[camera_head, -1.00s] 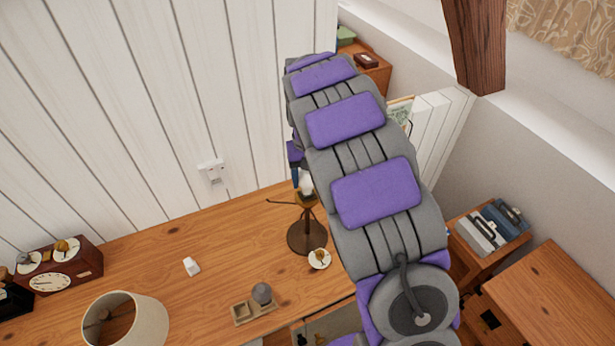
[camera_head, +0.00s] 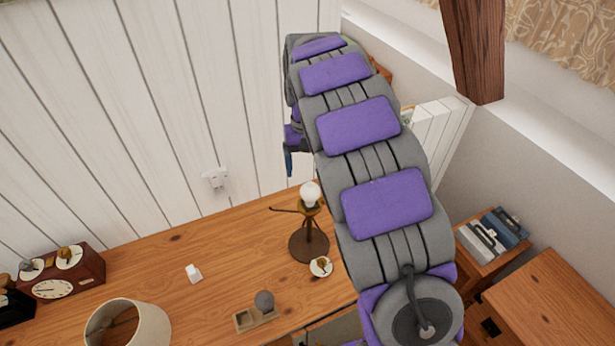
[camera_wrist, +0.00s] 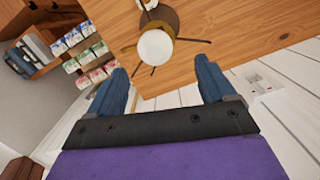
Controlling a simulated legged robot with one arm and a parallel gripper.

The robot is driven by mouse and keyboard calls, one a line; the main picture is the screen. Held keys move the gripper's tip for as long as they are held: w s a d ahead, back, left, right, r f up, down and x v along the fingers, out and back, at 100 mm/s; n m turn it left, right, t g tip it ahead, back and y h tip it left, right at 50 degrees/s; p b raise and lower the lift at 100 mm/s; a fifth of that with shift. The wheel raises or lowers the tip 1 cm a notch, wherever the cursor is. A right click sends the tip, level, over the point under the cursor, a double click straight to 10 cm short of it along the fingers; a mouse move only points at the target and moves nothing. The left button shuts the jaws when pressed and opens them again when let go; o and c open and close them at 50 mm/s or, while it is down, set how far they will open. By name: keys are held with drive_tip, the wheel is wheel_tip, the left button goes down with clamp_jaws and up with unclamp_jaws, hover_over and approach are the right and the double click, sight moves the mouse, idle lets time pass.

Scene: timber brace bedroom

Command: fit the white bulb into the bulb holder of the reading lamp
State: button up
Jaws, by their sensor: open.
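The white bulb (camera_head: 310,194) sits upright at the top of the reading lamp (camera_head: 309,243), in its bulb holder (camera_head: 310,209). The lamp stands on the wooden desk. In the wrist view the bulb (camera_wrist: 155,47) shows from above, over the lamp's dark base and thin arms; it hides the holder there. My gripper (camera_wrist: 167,78) is open and empty, its two blue fingers apart, with the bulb beyond the fingertips. In the head view my gripper (camera_head: 289,162) is above the bulb, partly hidden by my arm. How deep the bulb sits in the holder I cannot tell.
A clock (camera_head: 62,272) stands at the left. The white plank wall with a socket (camera_head: 215,179) is behind.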

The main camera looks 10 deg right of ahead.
wheel_tip(320, 180, up, 4)
drive_tip(key=d, duration=0.1)
drive_tip(key=s+d+r, duration=0.1)
drive_tip(key=s+r, duration=0.1)
drive_tip(key=s, duration=0.7)
drive_tip(key=s+r, duration=0.2)
drive_tip(key=s, duration=0.7)
drive_tip(key=s+f, duration=0.2)
drive_tip(key=s, duration=0.8)
drive_tip(key=s+a+f, duration=0.1)
drive_tip(key=s+f, duration=0.2)
drive_tip(key=s, duration=0.7)
drive_tip(key=shift+a+n, duration=0.2)
drive_tip(key=shift+n, duration=0.2)
drive_tip(key=shift+f, duration=0.1)
drive_tip(key=shift+f, duration=0.2)
